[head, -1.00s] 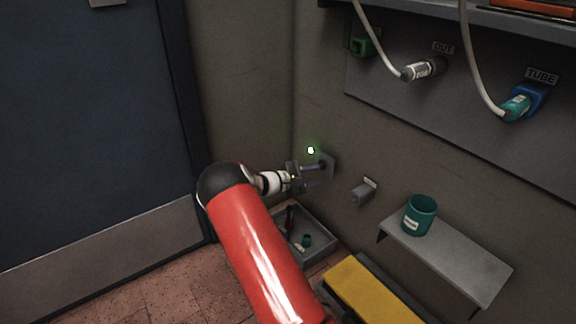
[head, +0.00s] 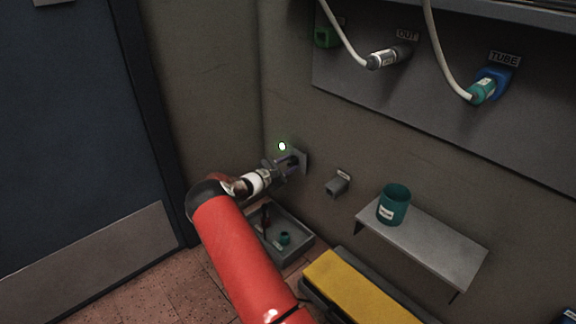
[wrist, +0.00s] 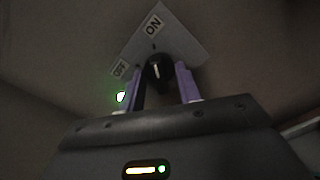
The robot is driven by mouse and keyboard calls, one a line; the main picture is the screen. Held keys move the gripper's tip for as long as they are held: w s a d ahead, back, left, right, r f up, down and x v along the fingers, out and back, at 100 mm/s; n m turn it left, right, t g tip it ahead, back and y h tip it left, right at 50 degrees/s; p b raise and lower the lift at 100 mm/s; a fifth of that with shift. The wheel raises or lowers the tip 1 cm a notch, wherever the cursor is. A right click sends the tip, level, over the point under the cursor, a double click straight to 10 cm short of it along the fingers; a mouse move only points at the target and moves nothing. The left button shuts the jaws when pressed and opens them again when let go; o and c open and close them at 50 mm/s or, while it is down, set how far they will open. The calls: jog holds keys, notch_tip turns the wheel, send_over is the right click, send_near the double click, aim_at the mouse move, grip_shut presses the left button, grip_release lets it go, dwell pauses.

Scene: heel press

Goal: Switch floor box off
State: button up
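A switch plate (head: 300,157) is on the wall near the corner. In the wrist view, the plate (wrist: 185,38) bears an ON label (wrist: 154,25) and an OFF label (wrist: 119,69) to its lower left. Its black knob (wrist: 157,70) has a white line standing nearly upright. A green lamp (head: 282,146) is lit beside the plate; it also glows in the wrist view (wrist: 121,97). My gripper (wrist: 162,75) is open, its purple fingers on either side of the knob. The left finger looks closer to the knob; contact cannot be told. No floor box label is visible.
A grey tray (head: 306,240) with small items lies on the floor below. A yellow-topped block (head: 350,288) is beside it. A wall shelf (head: 440,247) holds a teal cup (head: 394,204). A small grey fitting (head: 336,186) juts from the wall right of the plate.

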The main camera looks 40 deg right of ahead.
grip_shut()
jog(key=shift+n, duration=0.5)
jog(key=n, duration=0.3)
jog(key=n+p, duration=0.1)
jog(key=n, duration=0.2)
jog(key=shift+n, duration=0.3)
jog(key=n+p, duration=0.1)
jog(key=n, duration=0.5)
jog(key=shift+n, duration=0.4)
